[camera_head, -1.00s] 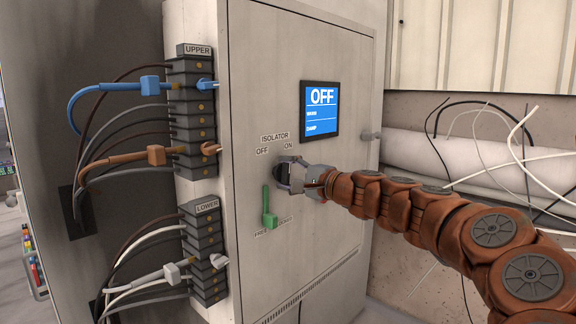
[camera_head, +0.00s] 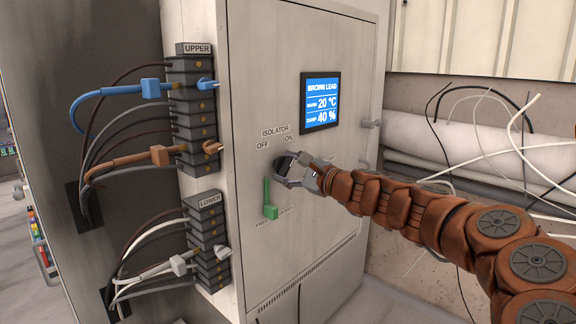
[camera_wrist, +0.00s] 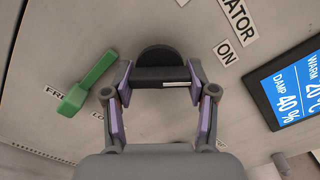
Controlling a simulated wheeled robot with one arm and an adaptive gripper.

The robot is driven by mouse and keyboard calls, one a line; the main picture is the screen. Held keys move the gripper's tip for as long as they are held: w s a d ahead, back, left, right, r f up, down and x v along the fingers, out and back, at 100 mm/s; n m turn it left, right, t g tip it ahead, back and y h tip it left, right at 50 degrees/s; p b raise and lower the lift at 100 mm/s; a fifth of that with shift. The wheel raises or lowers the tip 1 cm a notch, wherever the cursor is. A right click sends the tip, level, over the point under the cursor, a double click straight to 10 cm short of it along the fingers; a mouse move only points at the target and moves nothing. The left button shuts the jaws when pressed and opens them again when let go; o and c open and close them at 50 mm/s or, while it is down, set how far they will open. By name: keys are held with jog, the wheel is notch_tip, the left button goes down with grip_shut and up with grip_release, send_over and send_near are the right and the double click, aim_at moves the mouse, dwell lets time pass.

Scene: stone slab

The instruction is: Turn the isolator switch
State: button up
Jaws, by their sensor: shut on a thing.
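The isolator switch is a dark round knob with a raised grip bar on the cabinet front, below the ISOLATOR, OFF and ON labels. My gripper (camera_head: 293,174) is at it and hides much of it in the head view. In the wrist view the knob (camera_wrist: 155,54) shows between the fingers, with a white mark on its bar. My gripper (camera_wrist: 160,97) is shut on the bar, one finger at each end. The ON label (camera_wrist: 223,48) is to the upper right there. The display (camera_head: 321,102) reads BROWN LEAD, 20 °C and 40 %.
A green lever (camera_head: 270,205) hangs just below the knob, close to my gripper; it also shows in the wrist view (camera_wrist: 88,84). Upper (camera_head: 190,120) and lower (camera_head: 205,245) terminal blocks with cables are on the left. Pipes (camera_head: 465,160) and loose wires are behind my arm.

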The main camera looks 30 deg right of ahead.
dwell(0.3)
jog(key=o, duration=1.2)
jog(key=shift+v, duration=6)
